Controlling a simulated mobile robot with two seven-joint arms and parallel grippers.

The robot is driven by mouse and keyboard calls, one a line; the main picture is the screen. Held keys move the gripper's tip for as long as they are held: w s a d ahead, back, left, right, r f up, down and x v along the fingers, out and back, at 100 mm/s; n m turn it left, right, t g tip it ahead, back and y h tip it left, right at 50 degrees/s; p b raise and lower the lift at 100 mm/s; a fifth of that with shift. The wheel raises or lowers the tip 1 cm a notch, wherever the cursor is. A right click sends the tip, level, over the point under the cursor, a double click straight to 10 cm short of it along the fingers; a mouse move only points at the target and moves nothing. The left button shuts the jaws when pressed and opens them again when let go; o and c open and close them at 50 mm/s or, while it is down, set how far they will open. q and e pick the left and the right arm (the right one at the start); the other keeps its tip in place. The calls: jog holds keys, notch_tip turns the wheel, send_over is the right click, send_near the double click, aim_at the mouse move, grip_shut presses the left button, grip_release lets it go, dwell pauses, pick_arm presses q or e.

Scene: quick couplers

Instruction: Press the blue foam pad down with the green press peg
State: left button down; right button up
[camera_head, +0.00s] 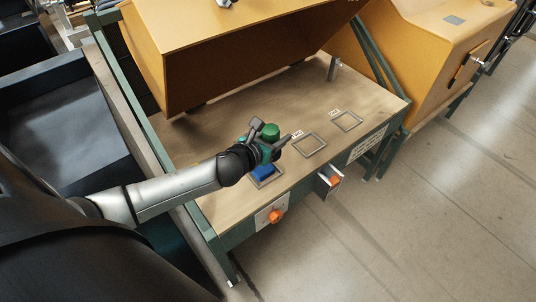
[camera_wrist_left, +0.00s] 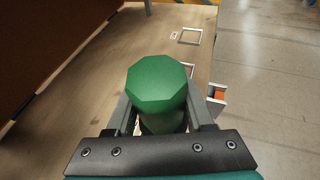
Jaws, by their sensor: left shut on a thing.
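The green press peg (camera_head: 271,131) is held in my left gripper (camera_head: 270,137), over the workbench. In the left wrist view the peg's faceted top (camera_wrist_left: 160,90) stands between the two fingers of my left gripper (camera_wrist_left: 162,112), which are shut on it. The blue foam pad (camera_head: 264,173) lies in the nearest grey square frame on the bench, just below the gripper and partly covered by it. The peg's lower end is hidden, so I cannot tell whether it touches the pad. My right gripper is not in view.
Two empty grey frames, one in the middle (camera_head: 309,145) and one farther right (camera_head: 347,121), lie on the wooden bench top (camera_head: 225,205). A large yellow housing (camera_head: 220,60) overhangs the back. A short metal post (camera_head: 334,69) stands at the back right.

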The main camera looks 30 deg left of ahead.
pick_arm(q)
jog(key=f, duration=0.1)
jog(key=a+f+b, duration=0.1)
jog(key=f, duration=0.1)
jog(key=a+f, duration=0.1)
jog(key=f, duration=0.1)
jog(key=shift+a, duration=0.15)
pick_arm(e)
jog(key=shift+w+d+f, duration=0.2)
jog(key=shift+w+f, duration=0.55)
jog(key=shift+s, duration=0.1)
pick_arm(q)
jog(key=shift+f, duration=0.1)
jog(key=shift+f+b, duration=0.75)
jog(key=shift+f, duration=0.1)
jog(key=shift+r, duration=0.1)
jog(key=shift+r+p, duration=0.15)
jog(key=shift+p, duration=0.2)
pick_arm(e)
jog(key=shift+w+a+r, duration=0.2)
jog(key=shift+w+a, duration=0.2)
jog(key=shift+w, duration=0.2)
pick_arm(q)
jog(key=shift+s+f+b, duration=0.15)
jog(key=shift+f+b, duration=0.65)
jog(key=shift+f, duration=0.25)
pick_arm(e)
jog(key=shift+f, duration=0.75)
